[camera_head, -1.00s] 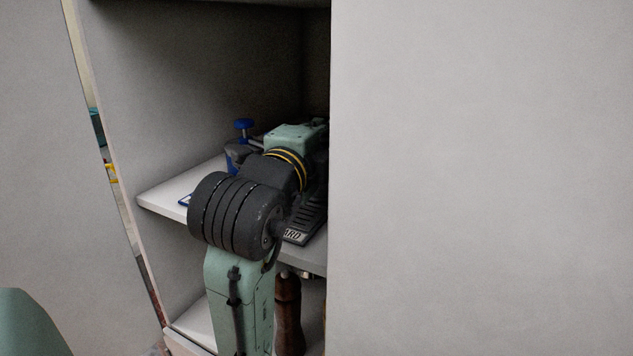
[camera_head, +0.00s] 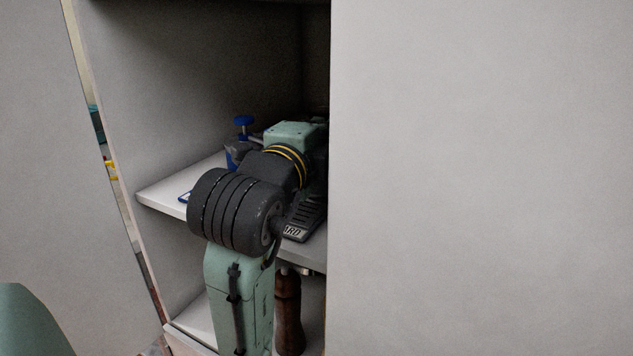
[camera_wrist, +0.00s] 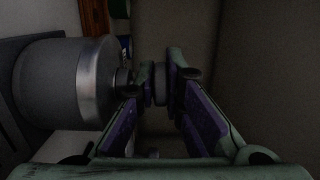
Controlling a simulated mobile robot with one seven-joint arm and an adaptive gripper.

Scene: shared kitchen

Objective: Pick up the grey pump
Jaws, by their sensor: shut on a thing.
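The grey pump (camera_wrist: 62,82) shows at the left of the wrist view as a grey cylinder with a shiny metal band and a narrow neck pointing toward my fingers. My gripper (camera_wrist: 160,84) is shut on its narrow end, with one finger on either side. In the head view my arm reaches into the open cabinet. My gripper and the pump are hidden there behind my arm and the white panel. Whether the pump is clear of the shelf cannot be told.
A blue-knobbed object (camera_head: 242,150) stands on the white shelf (camera_head: 165,195), left of my arm. A black ridged item with lettering (camera_head: 303,224) lies right of my arm. A brown wooden object (camera_head: 289,315) is below. A large white panel (camera_head: 480,180) covers the right side.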

